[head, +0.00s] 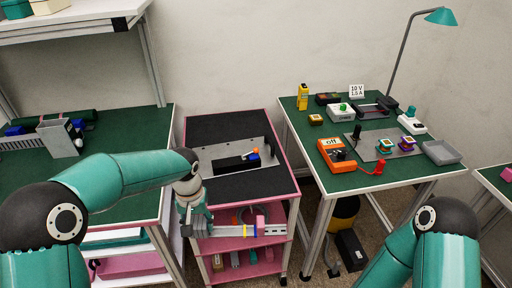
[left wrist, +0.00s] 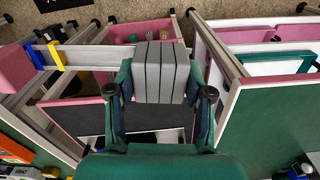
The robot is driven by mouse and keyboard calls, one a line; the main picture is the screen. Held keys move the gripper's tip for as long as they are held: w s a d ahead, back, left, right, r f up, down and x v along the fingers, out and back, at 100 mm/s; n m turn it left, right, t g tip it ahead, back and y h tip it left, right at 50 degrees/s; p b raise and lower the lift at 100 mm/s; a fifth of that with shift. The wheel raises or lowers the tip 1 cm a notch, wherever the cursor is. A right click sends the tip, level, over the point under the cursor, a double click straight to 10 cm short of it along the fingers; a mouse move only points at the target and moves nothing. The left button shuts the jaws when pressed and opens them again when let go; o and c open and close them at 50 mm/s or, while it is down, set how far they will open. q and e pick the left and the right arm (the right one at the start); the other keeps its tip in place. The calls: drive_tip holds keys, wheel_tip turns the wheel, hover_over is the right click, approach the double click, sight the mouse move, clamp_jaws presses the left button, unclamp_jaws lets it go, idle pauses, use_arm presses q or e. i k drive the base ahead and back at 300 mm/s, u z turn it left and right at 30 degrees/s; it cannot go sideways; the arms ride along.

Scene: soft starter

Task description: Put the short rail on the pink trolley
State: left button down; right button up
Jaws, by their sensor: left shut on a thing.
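My left gripper (head: 197,222) is shut on the grey ridged blocks of the short rail (head: 228,231). The silver rail sticks out to the right, with yellow and blue pieces and a pink end block. In the left wrist view the grey blocks (left wrist: 160,72) sit between the fingers of the gripper (left wrist: 160,95), and the rail (left wrist: 92,40) runs to the left. The pink trolley (head: 294,188) has a black top mat (head: 225,126). The rail appears in front of the trolley's near edge; its height above it is unclear. My right gripper is out of view.
On the trolley top lies a grey plate (head: 205,155) with a black part on it. The near and far strips of the mat are bare. A crowded green table (head: 390,185) stands right, another green table (head: 130,130) left. Lower trolley shelves hold small parts.

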sight(239, 188)
drive_tip(key=z, duration=0.2)
drive_tip(key=k, duration=0.6)
drive_tip(key=z, duration=0.25)
drive_tip(key=i, duration=1.65)
drive_tip(key=u, duration=0.35)
